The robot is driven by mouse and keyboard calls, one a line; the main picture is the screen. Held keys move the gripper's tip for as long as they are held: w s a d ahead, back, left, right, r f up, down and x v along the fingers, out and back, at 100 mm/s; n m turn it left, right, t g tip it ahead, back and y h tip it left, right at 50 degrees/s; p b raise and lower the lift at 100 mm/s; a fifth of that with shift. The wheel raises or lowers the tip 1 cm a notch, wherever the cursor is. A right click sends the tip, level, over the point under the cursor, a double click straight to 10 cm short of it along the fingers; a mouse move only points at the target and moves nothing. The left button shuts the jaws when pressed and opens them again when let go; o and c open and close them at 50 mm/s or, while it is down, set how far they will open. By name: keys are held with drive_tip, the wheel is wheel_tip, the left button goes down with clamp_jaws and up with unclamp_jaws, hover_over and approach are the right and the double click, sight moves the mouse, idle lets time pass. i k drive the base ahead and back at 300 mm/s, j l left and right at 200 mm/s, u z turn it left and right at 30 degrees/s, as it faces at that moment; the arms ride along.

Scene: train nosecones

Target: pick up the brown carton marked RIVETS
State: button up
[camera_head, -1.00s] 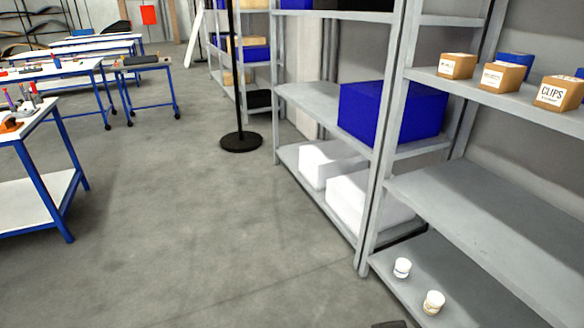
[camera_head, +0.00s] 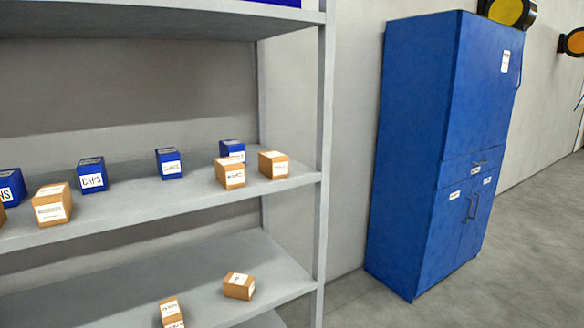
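Several brown cartons with white labels stand on the grey shelving. On the middle shelf (camera_head: 130,208) there is a brown carton at the left (camera_head: 52,204), and two more sit near the right end, one in front (camera_head: 230,172) and one at the corner (camera_head: 273,164). Two brown cartons are on the lower shelf, one to the right (camera_head: 238,286) and one nearer the front (camera_head: 172,312). Their labels are too small or blurred to read, so I cannot tell which is marked RIVETS. My gripper is not in view.
Blue boxes stand among the cartons, one marked CAPS (camera_head: 92,174) and others beside it (camera_head: 169,163) and behind (camera_head: 232,149). A shelf post (camera_head: 324,150) bounds the shelving. A tall blue cabinet (camera_head: 425,150) stands right. Grey floor (camera_head: 530,230) is clear at far right.

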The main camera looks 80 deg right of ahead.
sight(273, 164)
drive_tip(key=z, duration=2.7)
